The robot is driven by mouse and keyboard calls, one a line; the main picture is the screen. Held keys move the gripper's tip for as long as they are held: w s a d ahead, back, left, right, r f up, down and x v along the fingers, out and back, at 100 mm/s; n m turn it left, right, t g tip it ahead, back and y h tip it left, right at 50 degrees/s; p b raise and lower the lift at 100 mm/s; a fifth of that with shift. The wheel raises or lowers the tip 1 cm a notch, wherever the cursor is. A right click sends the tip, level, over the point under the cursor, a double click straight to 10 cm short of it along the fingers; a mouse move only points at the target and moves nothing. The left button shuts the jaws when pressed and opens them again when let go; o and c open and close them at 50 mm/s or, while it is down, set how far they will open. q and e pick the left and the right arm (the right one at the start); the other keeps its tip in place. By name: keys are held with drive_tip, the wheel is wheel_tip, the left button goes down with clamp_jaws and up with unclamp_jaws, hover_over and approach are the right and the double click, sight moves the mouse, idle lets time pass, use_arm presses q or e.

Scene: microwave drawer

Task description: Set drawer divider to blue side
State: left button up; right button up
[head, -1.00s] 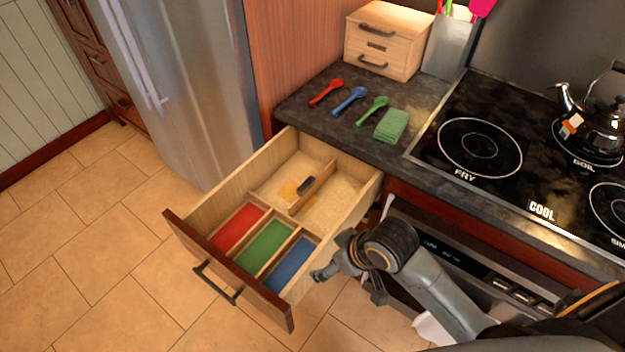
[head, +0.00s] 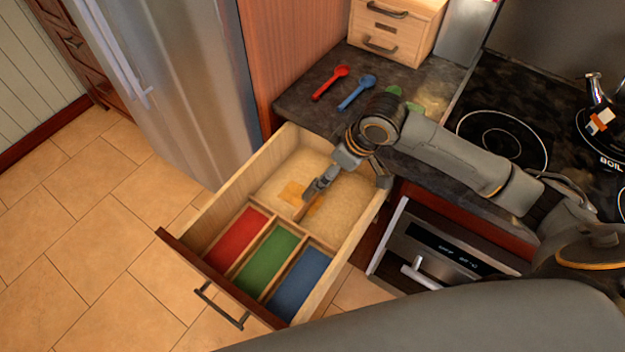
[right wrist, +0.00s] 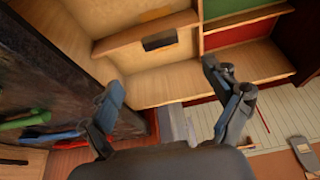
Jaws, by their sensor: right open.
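The wooden drawer (head: 218,206) is open, with red, green and blue compartments at its front. The blue compartment (head: 299,282) is on the right in the head view. Behind them, the wooden divider (right wrist: 118,42) splits the tan rear section, with a dark handle (right wrist: 158,41) on it. My right gripper (head: 348,186) is over this section and hides most of the divider in the head view. In the right wrist view the right gripper (right wrist: 164,88) is open and empty, with the handle visible beyond its fingertips. My left gripper is not in view.
The counter (head: 300,100) behind the drawer holds a red spoon (head: 331,83), a blue spoon (head: 357,92) and a wooden box (head: 396,30). The stove (head: 500,139) is to the right, the fridge (head: 185,85) to the left. Floor is clear in front of the drawer.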

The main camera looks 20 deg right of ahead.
approach(314, 189)
drive_tip(key=f, duration=0.2)
drive_tip(key=x, duration=0.4)
drive_tip(key=w+x, duration=0.1)
drive_tip(key=x, duration=0.1)
drive_tip(key=shift+w+a+f, duration=0.1)
drive_tip(key=shift+a, duration=0.3)
drive_tip(key=shift+w+f, duration=0.15)
drive_tip(key=shift+f, duration=0.2)
drive_tip(key=shift+c, duration=0.8)
drive_tip(key=shift+p, duration=0.3)
drive_tip(key=c, duration=1.5)
drive_tip(key=shift+s+d+r+p, duration=0.1)
drive_tip(key=shift+s+p, duration=0.15)
drive_tip(key=shift+p, duration=0.05)
drive_tip(key=s+d+p, duration=0.3)
drive_tip(key=s+d, duration=0.1)
drive_tip(key=s, duration=0.1)
drive_tip(key=s+d+p, duration=0.2)
drive_tip(key=shift+s+r+p, duration=0.15)
drive_tip(key=shift+s+p, duration=0.15)
drive_tip(key=shift+p, duration=0.05)
drive_tip(key=shift+s, duration=0.1)
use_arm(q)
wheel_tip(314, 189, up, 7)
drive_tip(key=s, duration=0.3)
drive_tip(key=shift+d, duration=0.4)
use_arm(e)
drive_tip(key=shift+f, duration=0.3)
